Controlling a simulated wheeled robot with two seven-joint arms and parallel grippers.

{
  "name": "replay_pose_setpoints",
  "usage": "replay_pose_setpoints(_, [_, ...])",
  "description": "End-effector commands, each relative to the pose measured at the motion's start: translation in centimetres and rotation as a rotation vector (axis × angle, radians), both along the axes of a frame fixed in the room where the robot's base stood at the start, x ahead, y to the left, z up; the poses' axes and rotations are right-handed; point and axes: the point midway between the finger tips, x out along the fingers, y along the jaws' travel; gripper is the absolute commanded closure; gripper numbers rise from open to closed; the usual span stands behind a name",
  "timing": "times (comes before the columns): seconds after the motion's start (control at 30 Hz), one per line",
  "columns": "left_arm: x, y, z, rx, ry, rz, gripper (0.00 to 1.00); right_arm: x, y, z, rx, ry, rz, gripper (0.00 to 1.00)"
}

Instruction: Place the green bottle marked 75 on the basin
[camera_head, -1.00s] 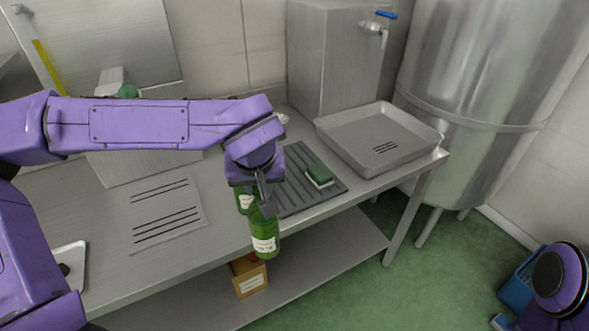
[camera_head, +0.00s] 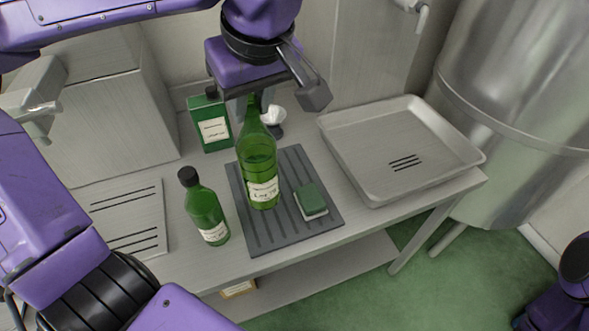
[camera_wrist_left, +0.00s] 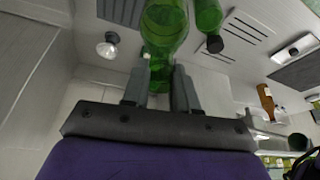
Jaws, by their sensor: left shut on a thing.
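My left gripper (camera_head: 262,97) is shut on the neck of a tall green bottle (camera_head: 258,165), which hangs nearly upright over the grey ribbed mat (camera_head: 270,236). Its pale label has dark writing too small to read surely. I cannot tell if its base touches the mat. In the left wrist view, the fingers (camera_wrist_left: 160,88) flank the bottle's neck, with the green body (camera_wrist_left: 165,28) beyond. The basin (camera_head: 352,172), a shallow metal tray, is empty at the right end of the table. My right gripper is out of view.
A smaller green bottle (camera_head: 206,210) with a black cap stands left of the mat. A green rectangular container (camera_head: 211,122) stands behind. A green-topped sponge (camera_head: 311,199) lies on the mat, between bottle and basin. A large steel tank (camera_head: 520,90) stands at right.

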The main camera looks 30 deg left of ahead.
Motion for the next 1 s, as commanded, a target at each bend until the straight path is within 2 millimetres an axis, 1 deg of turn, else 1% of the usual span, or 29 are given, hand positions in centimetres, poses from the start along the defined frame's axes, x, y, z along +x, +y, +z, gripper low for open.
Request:
replay_pose_setpoints(0.07, [-0.4,-0.1,0.5,0.001,-0.003,0.017,1.00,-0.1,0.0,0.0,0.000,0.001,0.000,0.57])
replay_pose_setpoints(0.17, [-0.2,0.1,0.4,0.001,-0.001,0.025,1.00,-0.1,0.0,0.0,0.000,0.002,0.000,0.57])
replay_pose_setpoints(0.37, [2.3,1.1,-0.8,0.001,0.000,0.024,1.00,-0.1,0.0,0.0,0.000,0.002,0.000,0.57])
replay_pose_setpoints(0.47, [3.9,1.8,-1.6,0.002,-0.001,0.025,1.00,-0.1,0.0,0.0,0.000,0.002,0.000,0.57])
replay_pose_setpoints(0.7, [8.1,3.7,-3.8,0.003,0.001,0.025,1.00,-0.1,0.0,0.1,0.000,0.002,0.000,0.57])
replay_pose_setpoints(0.9, [10.4,4.6,-7.0,0.000,0.003,0.022,1.00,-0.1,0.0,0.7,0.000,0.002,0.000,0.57])
replay_pose_setpoints(1.0, [11.2,5.0,-8.1,0.001,0.001,0.022,1.00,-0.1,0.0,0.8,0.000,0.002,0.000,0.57])
